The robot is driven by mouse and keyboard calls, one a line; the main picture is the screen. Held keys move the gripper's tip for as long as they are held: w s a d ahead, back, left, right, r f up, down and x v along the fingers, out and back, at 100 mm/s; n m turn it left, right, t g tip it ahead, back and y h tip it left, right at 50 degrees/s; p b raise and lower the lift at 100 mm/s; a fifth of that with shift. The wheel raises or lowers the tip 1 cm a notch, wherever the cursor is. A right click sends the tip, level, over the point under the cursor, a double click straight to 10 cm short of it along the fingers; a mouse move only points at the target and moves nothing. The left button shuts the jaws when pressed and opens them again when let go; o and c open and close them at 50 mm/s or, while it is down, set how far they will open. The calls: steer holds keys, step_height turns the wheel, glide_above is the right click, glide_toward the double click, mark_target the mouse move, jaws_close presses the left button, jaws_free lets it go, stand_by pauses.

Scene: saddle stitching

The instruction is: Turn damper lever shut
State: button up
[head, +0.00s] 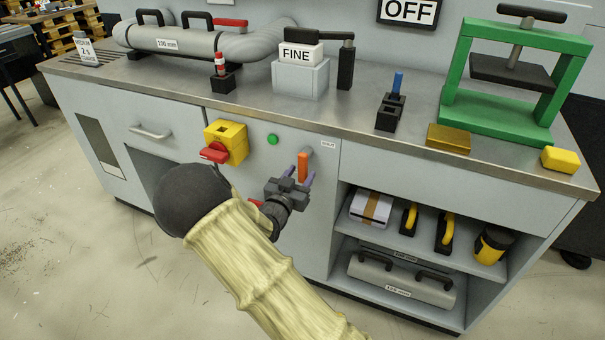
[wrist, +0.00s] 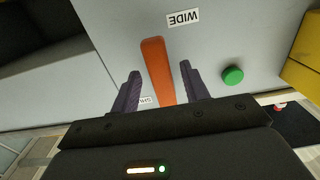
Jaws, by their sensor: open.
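The orange damper lever (head: 303,166) is on the cabinet's grey front panel, below the worktop. In the wrist view the lever (wrist: 157,72) lies between the two dark purple fingers, with a gap on each side. One end is near the WIDE label (wrist: 184,18), which appears upside down. A second label (wrist: 149,101), reading SHU in part, is partly hidden behind my gripper. My gripper (head: 296,178) is open in front of the panel, around the lever and not closed on it. It also shows in the wrist view (wrist: 161,72).
A green button (head: 272,140) and a yellow box with a red knob (head: 226,142) are left of the lever. Open shelves (head: 405,240) with tools are at the right. The worktop (head: 330,108) overhangs above, carrying a green press (head: 496,120).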

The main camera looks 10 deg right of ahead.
steer(key=shift+x, duration=1.1)
steer(key=shift+c, duration=0.4)
jaws_close()
